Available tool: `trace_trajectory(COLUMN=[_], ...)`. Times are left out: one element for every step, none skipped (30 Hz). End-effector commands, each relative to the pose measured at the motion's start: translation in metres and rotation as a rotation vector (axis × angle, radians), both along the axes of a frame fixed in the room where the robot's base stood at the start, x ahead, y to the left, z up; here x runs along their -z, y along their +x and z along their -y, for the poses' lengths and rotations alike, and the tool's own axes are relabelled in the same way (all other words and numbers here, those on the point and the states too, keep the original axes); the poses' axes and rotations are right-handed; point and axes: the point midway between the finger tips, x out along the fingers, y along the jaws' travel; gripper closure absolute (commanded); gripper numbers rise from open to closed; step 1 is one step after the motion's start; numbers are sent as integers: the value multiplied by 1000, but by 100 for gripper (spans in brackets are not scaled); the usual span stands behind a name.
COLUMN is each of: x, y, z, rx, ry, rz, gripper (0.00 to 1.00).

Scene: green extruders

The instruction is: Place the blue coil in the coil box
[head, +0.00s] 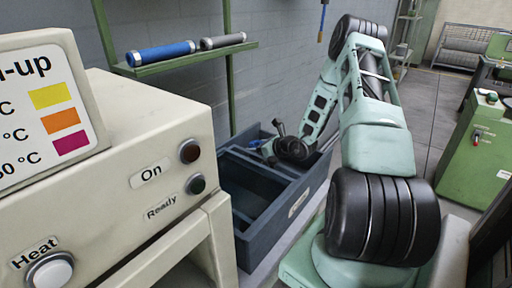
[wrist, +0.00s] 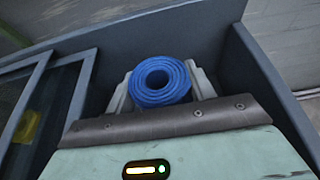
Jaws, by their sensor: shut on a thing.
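The blue coil (wrist: 161,82) is a rolled spiral seen end-on in the wrist view. My gripper (wrist: 164,86) is shut on it, with one pale finger on each side. The coil box (head: 246,238) is a dark blue-grey bin with several compartments in the head view. My gripper (head: 268,149) is at the far end of this box, low and partly hidden by its walls. In the wrist view the coil is between the dark walls of a compartment (wrist: 120,42). Whether it touches the floor of the box cannot be told.
A cream machine (head: 140,140) with On and Ready lamps stands close at the left. A green shelf (head: 185,59) behind carries a blue roll (head: 160,53) and a grey roll (head: 222,41). A green cabinet (head: 475,150) stands at the right. A yellow item (wrist: 27,126) shows left of the divider.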

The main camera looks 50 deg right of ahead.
Motion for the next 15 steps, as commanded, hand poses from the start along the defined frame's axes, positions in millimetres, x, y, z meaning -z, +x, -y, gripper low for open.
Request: trace_trajectory(x=[0, -1, -1, -1, 0, 1, 2, 3, 4, 5, 6, 7, 8, 9, 10], y=[0, 0, 0, 0, 0, 0, 0, 0, 0, 0, 0, 0, 0, 0, 0], z=[0, 0, 0, 0, 0, 0, 0, 0, 0, 0, 0, 0, 0, 0, 0], rx=[0, 0, 1, 1, 1, 1, 1, 0, 0, 0, 1, 1, 1, 1, 1], ry=[-1, -1, -1, -1, -1, -1, -1, -1, -1, -1, -1, -1, -1, -1, -1], rz=[1, 1, 1, 1, 1, 1, 0, 0, 0, 0, 0, 0, 0, 0, 0], gripper=[72, 72, 72, 72, 72, 72, 72, 72, 72, 72, 72, 72, 72, 72, 72])
